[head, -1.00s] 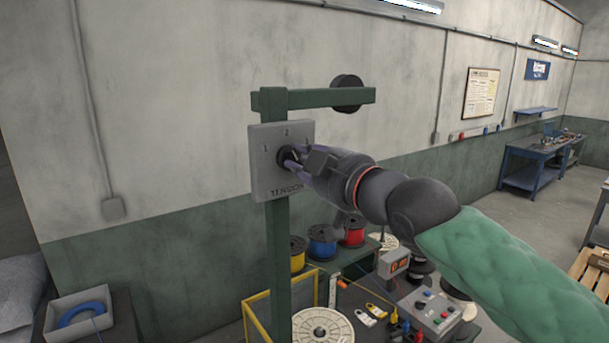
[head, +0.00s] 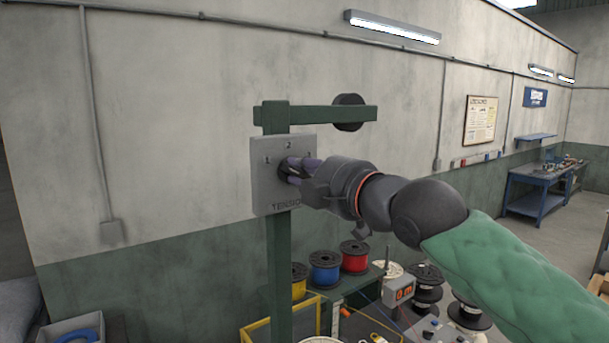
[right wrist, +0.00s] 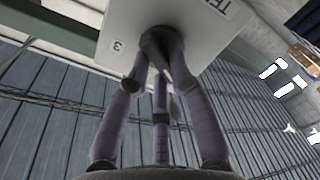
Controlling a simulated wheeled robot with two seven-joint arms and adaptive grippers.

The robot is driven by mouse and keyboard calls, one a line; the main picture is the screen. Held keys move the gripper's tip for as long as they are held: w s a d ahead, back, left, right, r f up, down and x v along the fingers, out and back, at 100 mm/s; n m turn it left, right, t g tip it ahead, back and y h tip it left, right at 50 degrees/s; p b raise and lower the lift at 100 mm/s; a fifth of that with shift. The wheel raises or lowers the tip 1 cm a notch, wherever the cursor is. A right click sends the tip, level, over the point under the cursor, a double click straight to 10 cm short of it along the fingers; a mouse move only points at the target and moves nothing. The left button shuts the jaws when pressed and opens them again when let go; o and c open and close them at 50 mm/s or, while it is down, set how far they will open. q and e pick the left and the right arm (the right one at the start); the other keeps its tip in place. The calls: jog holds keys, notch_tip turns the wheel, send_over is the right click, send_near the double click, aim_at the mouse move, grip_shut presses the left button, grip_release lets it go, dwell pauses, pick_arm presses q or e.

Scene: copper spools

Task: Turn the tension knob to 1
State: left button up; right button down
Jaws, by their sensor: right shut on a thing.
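The grey tension panel (head: 268,185) hangs on a green post in the head view, with marks 1 and 2 readable and the third mostly behind my gripper. Its dark knob (right wrist: 157,42) shows best in the right wrist view, where a 3 is printed beside it. My right gripper (head: 292,170) reaches the panel from the right and its purple fingers are closed around the knob; they also show in the right wrist view (right wrist: 160,75). The knob's pointer is hidden, so I cannot tell its setting. My left gripper is not in view.
A green crossbar (head: 320,114) with a black roller (head: 348,112) sits above the panel. Below are yellow, blue (head: 324,268) and red (head: 354,256) spools, a yellow frame (head: 262,330) and a control box. Open floor lies at the right.

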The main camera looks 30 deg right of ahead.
dwell(0.3)
jog(key=c, duration=1.1)
grip_release()
jog(key=s, duration=1.2)
jog(key=shift+d, duration=0.45)
